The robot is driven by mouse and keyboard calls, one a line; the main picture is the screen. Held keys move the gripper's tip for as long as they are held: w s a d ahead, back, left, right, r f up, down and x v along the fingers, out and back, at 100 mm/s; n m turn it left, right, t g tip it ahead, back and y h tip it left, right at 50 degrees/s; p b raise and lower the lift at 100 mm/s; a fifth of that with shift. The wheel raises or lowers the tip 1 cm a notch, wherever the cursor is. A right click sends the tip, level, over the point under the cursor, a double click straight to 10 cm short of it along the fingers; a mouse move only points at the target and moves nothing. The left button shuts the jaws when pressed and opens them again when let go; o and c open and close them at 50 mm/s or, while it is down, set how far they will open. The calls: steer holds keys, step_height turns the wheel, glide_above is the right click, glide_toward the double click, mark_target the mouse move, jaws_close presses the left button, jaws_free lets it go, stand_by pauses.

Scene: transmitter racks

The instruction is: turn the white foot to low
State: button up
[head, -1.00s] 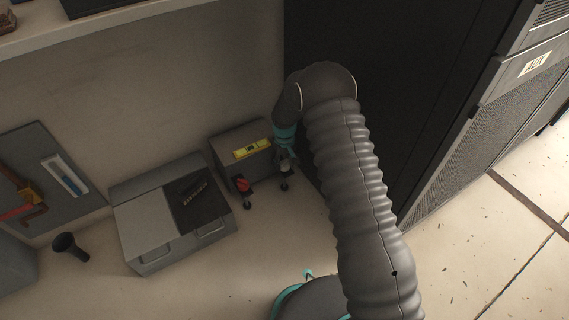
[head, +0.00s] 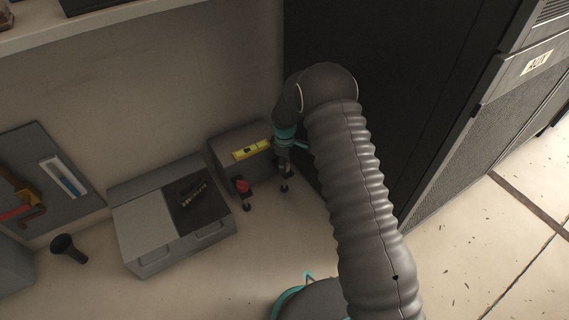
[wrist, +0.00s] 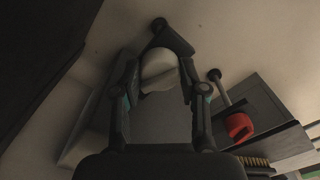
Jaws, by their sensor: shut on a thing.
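The white foot (wrist: 158,67) shows in the wrist view as a pale round knob on a dark leg. My gripper (wrist: 160,80) is shut on it, with one finger on each side. In the head view my gripper (head: 284,166) reaches down at the right front of a small grey cabinet (head: 228,150). There the white knob is mostly hidden by the gripper, and only the dark pad of its leg shows below. The marking for low cannot be read in either view.
A red-knobbed foot (head: 242,186) stands close to the left of my gripper; its red knob (wrist: 238,127) also shows in the wrist view. A yellow level (head: 251,149) lies on the cabinet. A larger grey box (head: 150,225) is further left. A black rack (head: 370,70) rises at the right.

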steer(key=shift+n, duration=0.5)
steer(key=o, duration=1.1)
steer(key=shift+o, duration=0.2)
step_height(320, 180, up, 12)
